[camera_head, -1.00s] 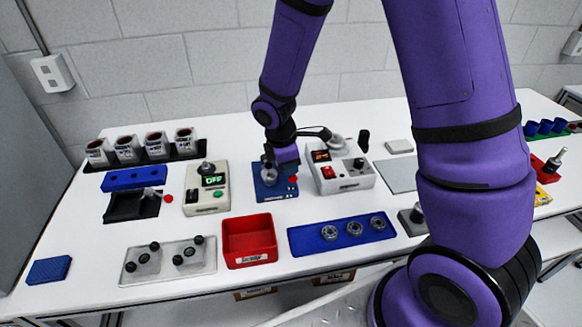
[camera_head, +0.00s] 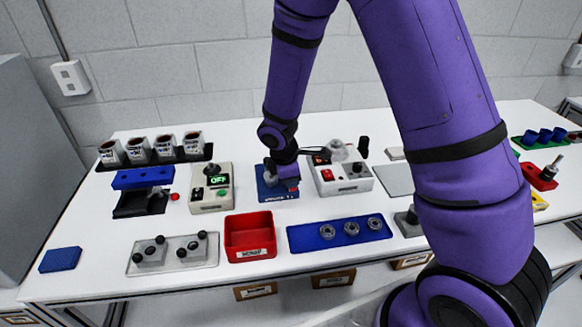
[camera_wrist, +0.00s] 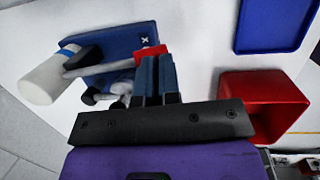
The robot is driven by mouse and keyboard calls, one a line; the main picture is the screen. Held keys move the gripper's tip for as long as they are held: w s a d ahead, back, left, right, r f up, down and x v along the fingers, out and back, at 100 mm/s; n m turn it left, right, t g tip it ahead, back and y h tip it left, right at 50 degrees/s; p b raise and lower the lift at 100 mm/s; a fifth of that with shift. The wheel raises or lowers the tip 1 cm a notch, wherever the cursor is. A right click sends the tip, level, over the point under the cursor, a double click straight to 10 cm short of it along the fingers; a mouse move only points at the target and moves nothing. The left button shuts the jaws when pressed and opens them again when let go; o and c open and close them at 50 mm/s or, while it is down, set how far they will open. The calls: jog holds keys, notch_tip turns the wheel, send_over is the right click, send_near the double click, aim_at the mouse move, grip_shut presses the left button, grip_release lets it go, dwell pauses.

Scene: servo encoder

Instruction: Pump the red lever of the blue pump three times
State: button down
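The blue pump (camera_head: 268,191) stands mid-table in the head view, partly hidden by my gripper (camera_head: 286,180). In the wrist view, its blue base (camera_wrist: 118,42) lies beyond the fingers, with a grey arm and a white cylinder (camera_wrist: 42,80) at left. The red lever end (camera_wrist: 150,51) shows right at the tips of my gripper (camera_wrist: 157,65). The two fingers are close together with no clear gap, and the red part lies beyond them rather than visibly between them. Whether the tips touch it is hard to tell.
A red bin (camera_head: 250,238) stands in front of the pump; it is also in the wrist view (camera_wrist: 262,100). A grey control box (camera_head: 342,179) is close at right, a beige box with a green display (camera_head: 210,190) at left. A blue tray with bearings (camera_head: 338,233) lies front right.

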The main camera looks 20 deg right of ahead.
jog(key=shift+s, duration=0.2)
jog(key=shift+a+r, duration=0.1)
jog(key=shift+r, duration=0.2)
jog(key=s+v, duration=0.2)
jog(key=v, duration=1.1)
jog(key=shift+a, duration=0.3)
